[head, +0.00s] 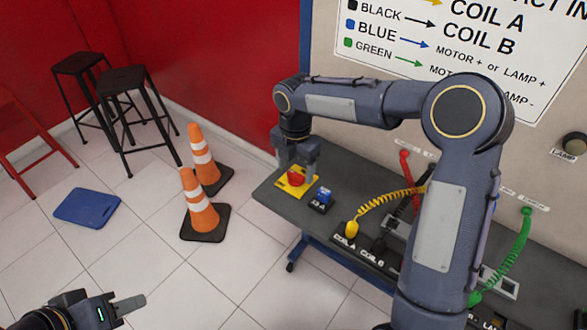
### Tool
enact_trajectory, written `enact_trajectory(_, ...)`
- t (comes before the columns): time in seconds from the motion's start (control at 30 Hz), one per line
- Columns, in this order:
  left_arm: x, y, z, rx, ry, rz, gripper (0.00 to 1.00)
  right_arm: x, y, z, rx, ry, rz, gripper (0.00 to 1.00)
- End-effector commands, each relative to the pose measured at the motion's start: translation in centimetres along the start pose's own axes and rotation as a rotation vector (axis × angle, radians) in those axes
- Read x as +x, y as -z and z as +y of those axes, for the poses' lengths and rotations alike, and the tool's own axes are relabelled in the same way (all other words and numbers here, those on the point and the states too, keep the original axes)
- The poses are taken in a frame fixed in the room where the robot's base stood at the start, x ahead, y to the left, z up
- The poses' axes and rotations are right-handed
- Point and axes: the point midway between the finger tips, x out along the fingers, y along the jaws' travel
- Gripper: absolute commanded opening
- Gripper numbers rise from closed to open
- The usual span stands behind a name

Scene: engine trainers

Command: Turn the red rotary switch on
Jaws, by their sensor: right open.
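The red rotary switch (296,178) sits on a yellow base plate (284,187) at the left end of the grey bench. My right gripper (298,168) points down right over it, open, with a finger to each side of the red knob. I cannot tell whether the fingers touch the knob. The gripper partly hides the switch, and its pointer position is too small to read. My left gripper (138,303) is low at the bottom left, far from the bench, and its finger gap does not show clearly.
A blue switch (324,194) stands just right of the red one. Yellow (352,228) and green (527,212) coiled leads lie further right on the bench (262,195). Two traffic cones (199,207), a blue mat (87,208) and black stools (125,78) are on the floor at left.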

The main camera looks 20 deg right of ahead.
Motion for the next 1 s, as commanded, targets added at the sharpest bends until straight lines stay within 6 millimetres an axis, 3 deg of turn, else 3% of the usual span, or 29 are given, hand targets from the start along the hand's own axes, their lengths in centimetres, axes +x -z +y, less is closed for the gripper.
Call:
enact_trajectory(0.13, -0.03, 0.02, 0.01, 0.000, 0.000, 0.000, 0.36, 1.11, 0.02, -0.04, 0.001, 0.001, 0.001, 0.67)
enact_trajectory(0.4, -0.03, 0.02, 0.01, 0.000, 0.000, 0.000, 0.36, 1.28, 0.00, -0.03, 0.002, -0.001, 0.001, 0.67)
enact_trajectory(0.77, -0.03, 0.02, 0.01, 0.000, 0.000, 0.000, 0.36, 1.25, 0.01, -0.03, 0.002, -0.001, 0.000, 0.23)
enact_trajectory(1.0, -0.06, 0.04, 0.02, 0.000, 0.000, 0.000, 0.36, 1.21, 0.02, -0.03, 0.023, 0.000, 0.000, 0.23)
